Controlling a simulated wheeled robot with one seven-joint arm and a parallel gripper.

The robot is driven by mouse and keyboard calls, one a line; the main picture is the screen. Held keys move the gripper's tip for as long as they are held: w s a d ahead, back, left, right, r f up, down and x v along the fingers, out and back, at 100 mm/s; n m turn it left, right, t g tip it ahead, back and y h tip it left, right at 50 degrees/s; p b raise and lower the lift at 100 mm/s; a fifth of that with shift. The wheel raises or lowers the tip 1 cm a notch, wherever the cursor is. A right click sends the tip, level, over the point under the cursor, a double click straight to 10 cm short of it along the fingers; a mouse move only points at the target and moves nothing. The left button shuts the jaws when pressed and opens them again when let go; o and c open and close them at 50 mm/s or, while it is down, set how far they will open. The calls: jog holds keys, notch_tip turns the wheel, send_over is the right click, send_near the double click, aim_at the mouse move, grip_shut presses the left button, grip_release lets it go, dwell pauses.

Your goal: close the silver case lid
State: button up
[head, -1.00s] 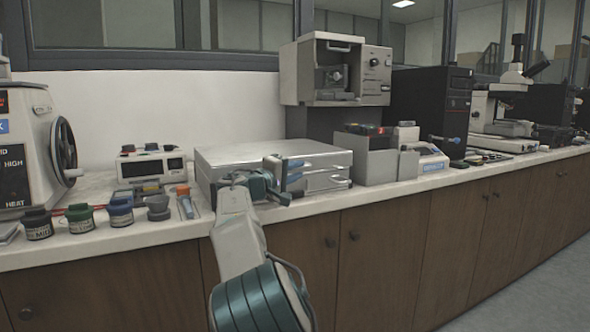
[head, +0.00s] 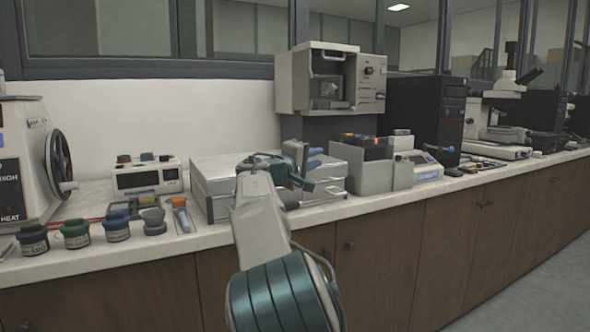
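The silver case (head: 217,187) sits on the white counter in the head view, left of the middle. Its flat top (head: 222,163) looks level, with a seam along the front, but my arm hides much of its front and right part. I cannot tell whether the lid is fully down.
A digital meter (head: 148,177), several small jars and an orange-handled tool (head: 181,213) are to the left. A boxy grey machine (head: 332,80) is behind. The counter's front edge is close to the case.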

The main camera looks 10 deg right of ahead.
jog(key=s+d+r, duration=0.2)
jog(key=d+r, duration=0.1)
jog(key=d, duration=0.1)
jog(key=shift+s+d, duration=0.25)
jog(key=shift+s, duration=0.05)
jog(key=shift+r+p, duration=0.1)
jog(key=shift+p, duration=0.2)
